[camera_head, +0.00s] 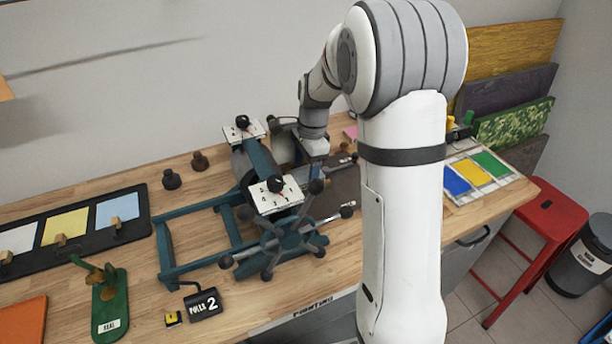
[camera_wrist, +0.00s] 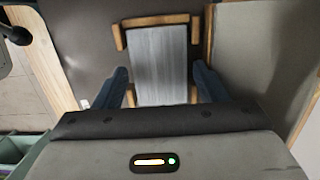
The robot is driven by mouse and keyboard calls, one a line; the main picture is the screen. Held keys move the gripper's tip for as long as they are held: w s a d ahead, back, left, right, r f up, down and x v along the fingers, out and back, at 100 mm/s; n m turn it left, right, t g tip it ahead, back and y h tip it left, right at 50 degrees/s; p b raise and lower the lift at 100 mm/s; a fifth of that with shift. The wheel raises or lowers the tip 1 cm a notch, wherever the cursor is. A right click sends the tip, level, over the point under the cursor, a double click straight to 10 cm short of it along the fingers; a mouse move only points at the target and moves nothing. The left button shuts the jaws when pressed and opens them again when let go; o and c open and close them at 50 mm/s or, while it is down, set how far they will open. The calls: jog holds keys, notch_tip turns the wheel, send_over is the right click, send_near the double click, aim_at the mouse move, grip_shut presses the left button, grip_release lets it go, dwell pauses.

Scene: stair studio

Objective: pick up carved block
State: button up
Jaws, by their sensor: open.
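A grey, finely grooved rectangular block, which looks like the carved block (camera_wrist: 160,50), lies on a dark surface in the wrist view. Light wooden strips border its far end and part of its near end. My gripper (camera_wrist: 160,82) is open, with one blue finger on each side of the block's near part. I cannot tell whether the fingers touch it or how high they are above it. In the head view my gripper (camera_head: 315,147) is behind the press, largely hidden, and I cannot make out the block there.
A teal press (camera_head: 285,243) with a star-shaped handwheel stands left of my arm. A paint tray (camera_head: 484,178) lies at the right of the wooden bench (camera_head: 340,232). A red stool (camera_head: 545,215) stands beyond the bench's right edge. A black rack (camera_head: 135,232) lies at the left.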

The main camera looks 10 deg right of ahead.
jog(key=shift+f, duration=0.6)
jog(key=c, duration=0.8)
jog(key=shift+r, duration=0.1)
